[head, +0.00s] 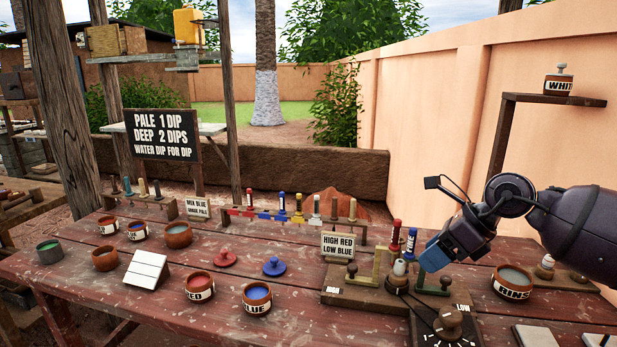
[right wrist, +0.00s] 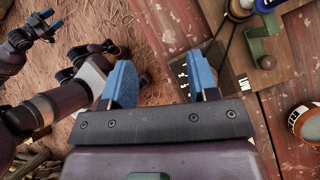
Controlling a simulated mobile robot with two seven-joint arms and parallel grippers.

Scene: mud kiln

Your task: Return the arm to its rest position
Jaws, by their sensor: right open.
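My right gripper (head: 440,252) is at the right of the head view, above the table near the rinse bowl (head: 513,283) and a wooden block (head: 350,294) with upright handles. In the right wrist view its two blue fingers (right wrist: 155,88) are apart with nothing between them. My right arm comes in from the right edge.
The red plank table (head: 200,265) holds red (head: 199,287) and blue (head: 257,298) labelled bowls, a red lid (head: 225,258), a blue lid (head: 274,266) and a white tile stand (head: 146,269). A "HIGH RED LOW BLUE" sign (head: 338,246) stands near the gripper. A wall shelf (head: 555,100) holds a jar.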

